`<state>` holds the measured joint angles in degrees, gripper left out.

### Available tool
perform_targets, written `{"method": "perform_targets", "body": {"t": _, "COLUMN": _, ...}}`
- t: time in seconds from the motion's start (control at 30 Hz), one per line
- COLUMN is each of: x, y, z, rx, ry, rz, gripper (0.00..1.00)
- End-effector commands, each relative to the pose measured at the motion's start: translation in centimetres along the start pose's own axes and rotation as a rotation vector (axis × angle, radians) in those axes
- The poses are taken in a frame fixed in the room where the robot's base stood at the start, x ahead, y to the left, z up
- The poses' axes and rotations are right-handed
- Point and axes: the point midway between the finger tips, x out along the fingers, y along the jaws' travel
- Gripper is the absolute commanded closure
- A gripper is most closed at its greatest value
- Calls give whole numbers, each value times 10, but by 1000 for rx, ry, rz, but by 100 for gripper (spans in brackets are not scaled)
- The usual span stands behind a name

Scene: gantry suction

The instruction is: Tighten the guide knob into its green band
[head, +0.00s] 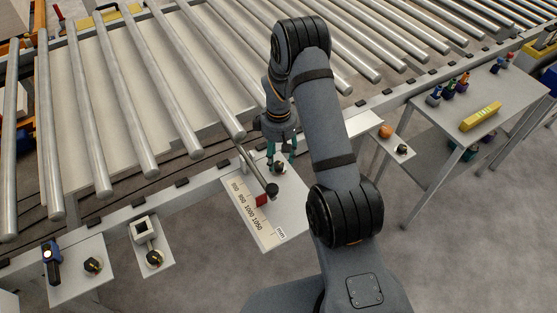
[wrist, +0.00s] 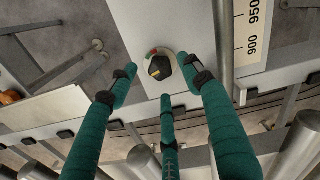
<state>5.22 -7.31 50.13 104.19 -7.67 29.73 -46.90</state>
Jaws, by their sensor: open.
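The guide knob (head: 279,168) is a small dark knob on the grey plate by the conveyor edge, below my gripper (head: 281,157). In the wrist view the knob (wrist: 160,68) is black with a yellow pointer line. It sits on a pale round dial with small red and green marks at its upper edge. My gripper (wrist: 161,77) has green fingers with black joints. They are spread around the knob, with visible space between them and it. Nothing is held. The fingers hide part of the plate around the knob in the head view.
A scale plate (head: 254,215) with millimetre numbers and a red pointer (head: 262,201) lies left of the knob, beside a metal rod with a dark ball end (head: 271,190). Other knobs (head: 93,266) stand on side plates. Conveyor rollers (head: 130,110) lie behind; a side table (head: 480,90) stands right.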

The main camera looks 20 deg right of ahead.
Motion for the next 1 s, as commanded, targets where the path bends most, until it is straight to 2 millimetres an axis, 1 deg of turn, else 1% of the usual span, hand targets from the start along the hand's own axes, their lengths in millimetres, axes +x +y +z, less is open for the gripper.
{"method": "perform_targets", "body": {"t": 0.1, "x": 16, "y": 0, "z": 0, "rx": 0, "ry": -2, "rz": -1, "gripper": 51}}
{"method": "perform_targets", "body": {"t": 0.23, "x": 26, "y": 0, "z": 0, "rx": 1, "ry": 0, "rz": 0, "gripper": 51}}
{"method": "perform_targets", "body": {"t": 0.37, "x": 30, "y": 0, "z": 0, "rx": 1, "ry": 1, "rz": 1, "gripper": 51}}
{"method": "perform_targets", "body": {"t": 0.57, "x": 30, "y": 0, "z": 0, "rx": 1, "ry": 1, "rz": 1, "gripper": 51}}
{"method": "perform_targets", "body": {"t": 1.0, "x": 30, "y": 0, "z": 0, "rx": 1, "ry": 1, "rz": 1, "gripper": 76}}
